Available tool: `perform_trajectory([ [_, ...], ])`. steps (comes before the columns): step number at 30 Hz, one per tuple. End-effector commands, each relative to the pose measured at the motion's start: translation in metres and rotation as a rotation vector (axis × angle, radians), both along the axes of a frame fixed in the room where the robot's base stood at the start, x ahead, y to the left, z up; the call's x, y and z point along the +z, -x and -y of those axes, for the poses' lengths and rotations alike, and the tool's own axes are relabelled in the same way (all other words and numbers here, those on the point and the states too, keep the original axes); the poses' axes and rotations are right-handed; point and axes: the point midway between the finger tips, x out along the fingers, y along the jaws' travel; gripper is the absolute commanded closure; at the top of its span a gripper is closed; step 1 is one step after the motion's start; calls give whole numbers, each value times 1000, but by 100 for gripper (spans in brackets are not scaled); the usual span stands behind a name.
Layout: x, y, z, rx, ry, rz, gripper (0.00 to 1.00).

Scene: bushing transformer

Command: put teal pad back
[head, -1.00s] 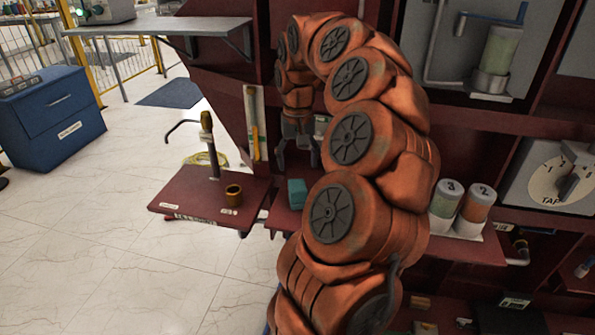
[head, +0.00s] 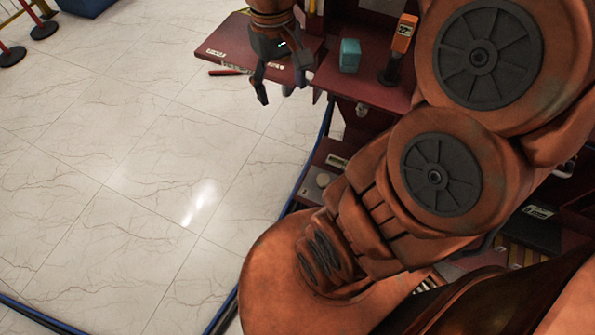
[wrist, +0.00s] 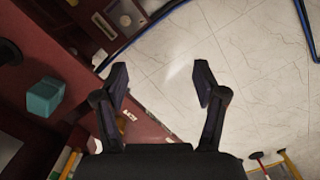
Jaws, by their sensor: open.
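The teal pad (head: 350,55) is a small block standing on the dark red shelf, just right of my gripper in the head view. It also shows at the left of the wrist view (wrist: 45,96), outside the jaws. My gripper (head: 280,92) points down, open and empty, by the front edge of the shelf. In the wrist view my gripper's fingers (wrist: 160,82) are spread, with the shelf edge and pale floor beyond them. The gripper and the pad are apart.
An orange-labelled tool (head: 402,45) stands on the shelf right of the pad. The red side shelf (head: 240,45) carries white labels, and a red-handled tool (head: 228,72) shows at its front edge. The tiled floor (head: 130,150) at left is clear.

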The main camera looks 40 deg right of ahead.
Motion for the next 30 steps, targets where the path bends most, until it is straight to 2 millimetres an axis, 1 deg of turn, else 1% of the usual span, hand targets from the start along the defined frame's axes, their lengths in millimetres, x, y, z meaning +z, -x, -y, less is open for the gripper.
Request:
perform_trajectory([
  [1,-5,15,-13,29,3,-16,29],
  [2,-8,23,-20,43,1,-25,29],
  [3,-14,35,-29,60,2,-38,29],
  [5,-20,52,-40,82,1,-54,29],
  [6,-26,64,-47,95,0,-69,29],
  [9,-38,93,-60,115,-2,-101,29],
  [12,-49,117,-68,123,-3,-126,29],
  [15,-57,134,-74,125,-4,-143,29],
  [18,-61,143,-76,123,-5,-150,29],
  [20,-62,145,-76,124,-7,-151,29],
  [30,-62,146,-77,124,-7,-153,29],
])
